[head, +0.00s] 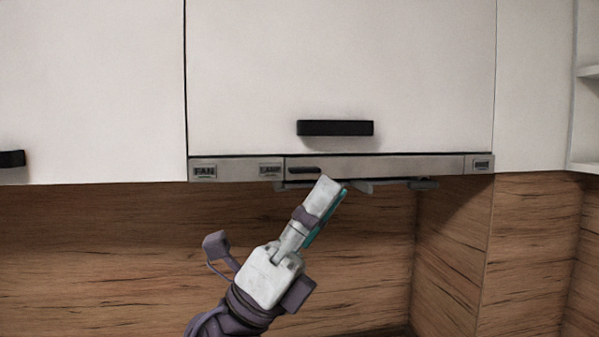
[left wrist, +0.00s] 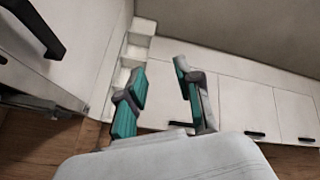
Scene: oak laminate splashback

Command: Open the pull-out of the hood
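The hood's pull-out (head: 400,167) is a slim grey metal front below a white cabinet door in the head view. It looks closed, about flush with the cabinet. A small dark grip or slot (head: 304,170) shows near its left end. Panels marked FAN (head: 204,171) and LAMP (head: 270,170) lie to its left. My left gripper (head: 332,188) points up and right, its tip just below the pull-out's lower edge in the picture; contact cannot be told. In the left wrist view, my left gripper's fingers (left wrist: 159,70) are apart with nothing between them. My right gripper is not in view.
The cabinet door (head: 340,70) above has a black bar handle (head: 335,128). Parts of the hood's underside (head: 423,184) hang below the front. A wood splashback (head: 100,250) lies behind, with open space before it. White shelves (head: 588,120) stand at the right.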

